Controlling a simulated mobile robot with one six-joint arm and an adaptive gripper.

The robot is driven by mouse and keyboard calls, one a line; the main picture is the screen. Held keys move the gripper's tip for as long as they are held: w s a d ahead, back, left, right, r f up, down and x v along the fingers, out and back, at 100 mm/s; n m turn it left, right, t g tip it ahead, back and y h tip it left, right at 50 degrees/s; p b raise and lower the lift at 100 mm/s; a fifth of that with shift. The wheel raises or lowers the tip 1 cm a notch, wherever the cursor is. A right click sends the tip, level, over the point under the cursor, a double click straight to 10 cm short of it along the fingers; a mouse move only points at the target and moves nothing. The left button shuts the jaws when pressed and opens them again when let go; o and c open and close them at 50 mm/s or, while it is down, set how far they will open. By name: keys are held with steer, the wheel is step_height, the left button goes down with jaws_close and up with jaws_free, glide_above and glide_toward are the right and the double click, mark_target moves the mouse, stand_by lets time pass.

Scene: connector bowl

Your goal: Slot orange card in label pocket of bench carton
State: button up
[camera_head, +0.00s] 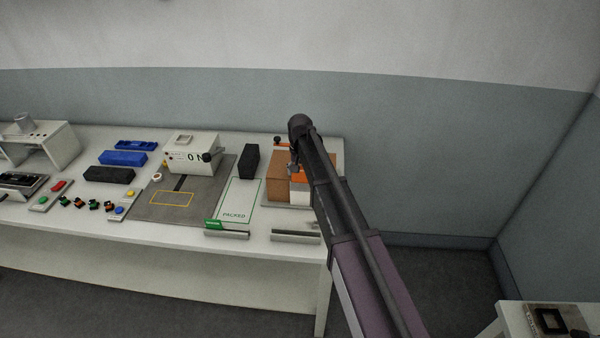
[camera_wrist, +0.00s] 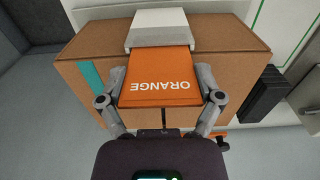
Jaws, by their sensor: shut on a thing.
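The orange card (camera_wrist: 160,88), lettered ORANGE, is between the two fingers of my gripper (camera_wrist: 161,76), which is shut on it. The brown carton (camera_wrist: 235,55) lies under the card in the wrist view. A white label pocket (camera_wrist: 165,22) sits on the carton, and the card's far edge meets its lip, lined up with it. I cannot tell whether the card's edge is inside the pocket or only against it. In the head view the carton (camera_head: 277,191) stands at the bench's right end, partly hidden by my arm, with my gripper (camera_head: 294,168) over it.
The white bench (camera_head: 275,222) holds a black block (camera_head: 249,161) and a PACKED mat (camera_head: 238,200) left of the carton. A white box with a dial (camera_head: 190,152) stands farther left, with blue cases and small connectors beyond. A wall rises behind the bench.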

steer(key=shift+f+b, duration=1.35)
stand_by(0.6)
steer(key=o, duration=0.6)
steer(key=shift+r, duration=0.2)
step_height(320, 180, up, 9)
steer(key=p, duration=0.9)
stand_by(0.7)
steer(key=s+d+f+b, duration=0.2)
steer(key=s+d, duration=0.5)
steer(key=s, duration=0.1)
steer(key=s+d+f+b, duration=0.2)
steer(key=s+d, duration=0.5)
steer(key=s, duration=0.2)
steer(key=s+d+f+b, duration=0.2)
steer(key=s+d, duration=0.6)
steer(key=s, duration=0.1)
steer(key=shift+s+d+f, duration=0.1)
steer(key=shift+s+f, duration=0.05)
steer(key=shift+f, duration=0.15)
